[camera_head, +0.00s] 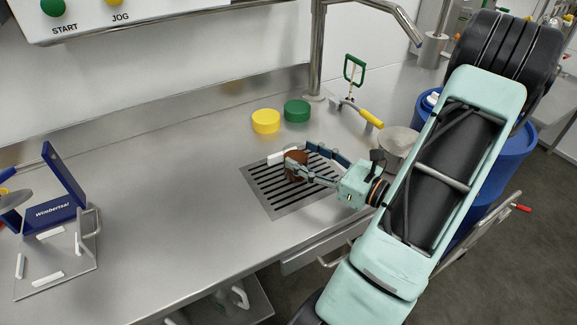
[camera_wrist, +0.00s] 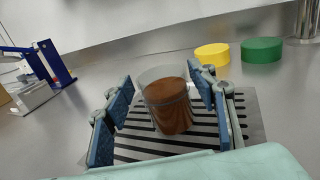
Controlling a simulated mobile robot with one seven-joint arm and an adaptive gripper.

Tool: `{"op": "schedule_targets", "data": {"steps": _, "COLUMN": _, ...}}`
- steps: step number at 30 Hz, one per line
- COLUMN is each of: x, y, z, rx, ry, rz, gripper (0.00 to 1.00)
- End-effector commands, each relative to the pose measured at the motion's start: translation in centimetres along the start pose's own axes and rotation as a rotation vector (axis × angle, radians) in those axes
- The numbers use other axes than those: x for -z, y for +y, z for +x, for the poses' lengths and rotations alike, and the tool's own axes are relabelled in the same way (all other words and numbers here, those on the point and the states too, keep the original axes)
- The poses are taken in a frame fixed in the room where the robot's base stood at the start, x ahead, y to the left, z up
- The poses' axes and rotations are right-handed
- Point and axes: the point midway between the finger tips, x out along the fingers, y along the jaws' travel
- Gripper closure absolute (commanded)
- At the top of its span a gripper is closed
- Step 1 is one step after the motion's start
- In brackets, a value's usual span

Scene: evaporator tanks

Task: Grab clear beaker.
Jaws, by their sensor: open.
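The clear beaker (camera_wrist: 163,95) stands upright on a slotted metal drain grate and has brown contents. In the head view the beaker (camera_head: 296,166) is partly hidden by my gripper's fingers. My gripper (camera_head: 298,165) reaches in from the right, low over the grate. In the wrist view my gripper (camera_wrist: 166,100) is open, with one blue-padded finger on each side of the beaker. The right finger looks close to the beaker's wall; I cannot tell whether it touches.
The drain grate (camera_head: 262,187) is set in the steel counter (camera_head: 150,200). A yellow lid (camera_head: 265,121) and a green lid (camera_head: 297,111) lie behind it, near the tap (camera_head: 317,60). A yellow-handled tool (camera_head: 365,114) lies right of them. A blue Wimbertsal device (camera_head: 52,205) stands left. The middle counter is clear.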

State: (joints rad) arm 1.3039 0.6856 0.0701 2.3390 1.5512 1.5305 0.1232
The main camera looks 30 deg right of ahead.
Motion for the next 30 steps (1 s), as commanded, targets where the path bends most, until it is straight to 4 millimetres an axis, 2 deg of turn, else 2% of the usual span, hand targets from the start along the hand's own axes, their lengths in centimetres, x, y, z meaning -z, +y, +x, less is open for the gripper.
{"op": "schedule_targets", "data": {"steps": 3, "x": 0.1, "y": 0.1, "z": 1.9, "rx": -0.003, "ry": 0.0, "rz": -0.003, "gripper": 0.48}}
{"op": "schedule_targets", "data": {"steps": 11, "x": 0.1, "y": 0.0, "z": 4.1, "rx": -0.001, "ry": 0.001, "rz": -0.004, "gripper": 0.48}}
{"op": "schedule_targets", "data": {"steps": 19, "x": 0.1, "y": 0.0, "z": 8.0, "rx": -0.001, "ry": 0.001, "rz": -0.005, "gripper": 0.48}}
{"op": "schedule_targets", "data": {"steps": 28, "x": 0.0, "y": 0.0, "z": 8.6, "rx": 0.001, "ry": 0.002, "rz": -0.004, "gripper": 0.48}}
{"op": "schedule_targets", "data": {"steps": 30, "x": 0.0, "y": 0.0, "z": 8.6, "rx": 0.001, "ry": 0.002, "rz": -0.004, "gripper": 0.53}}
